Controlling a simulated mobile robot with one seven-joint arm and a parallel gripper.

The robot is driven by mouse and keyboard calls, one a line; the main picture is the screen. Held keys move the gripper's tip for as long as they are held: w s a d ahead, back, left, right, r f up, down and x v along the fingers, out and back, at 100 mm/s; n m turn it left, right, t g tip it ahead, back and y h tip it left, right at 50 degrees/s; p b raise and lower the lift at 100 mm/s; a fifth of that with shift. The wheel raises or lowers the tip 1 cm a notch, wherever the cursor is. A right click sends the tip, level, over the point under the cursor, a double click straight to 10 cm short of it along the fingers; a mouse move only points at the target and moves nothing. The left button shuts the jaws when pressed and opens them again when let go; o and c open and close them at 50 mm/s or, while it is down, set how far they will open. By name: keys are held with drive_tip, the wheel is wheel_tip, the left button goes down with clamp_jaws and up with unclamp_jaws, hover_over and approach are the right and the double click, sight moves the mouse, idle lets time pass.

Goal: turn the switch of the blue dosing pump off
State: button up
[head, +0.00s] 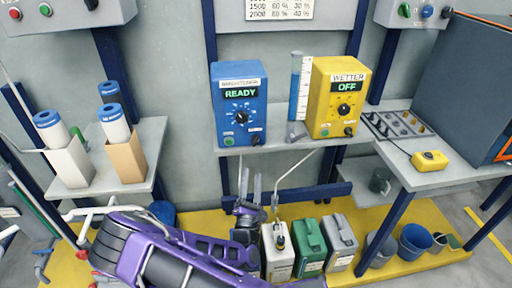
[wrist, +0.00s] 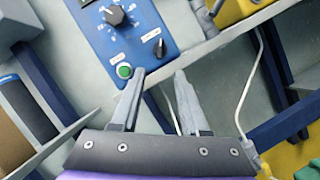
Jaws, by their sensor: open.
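The blue dosing pump (head: 228,76) stands on the wall shelf, its display reading READY. Its front has a central dial (head: 241,114), a green button (head: 228,141) at lower left and a small black switch (head: 256,139) at lower right. The wrist view shows the same switch (wrist: 160,47), with its lever tilted slightly from upright along the picture, and the green button (wrist: 124,71). My gripper (head: 266,181) is open and empty, below the shelf front. In the wrist view its fingertips (wrist: 159,74) are apart, just below the switch and not visibly touching it.
A yellow WETTER pump (head: 323,100) reading OFF stands to the right, with a measuring cylinder (head: 299,85) between. The shelf edge (head: 285,146) and a hose (head: 298,168) lie near my gripper. Several canisters (head: 310,245) stand below.

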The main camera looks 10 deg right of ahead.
sight(255, 144)
drive_tip(key=b+x, duration=0.1)
drive_tip(key=x, duration=1.1)
drive_tip(key=shift+w, duration=0.1)
clamp_jaws()
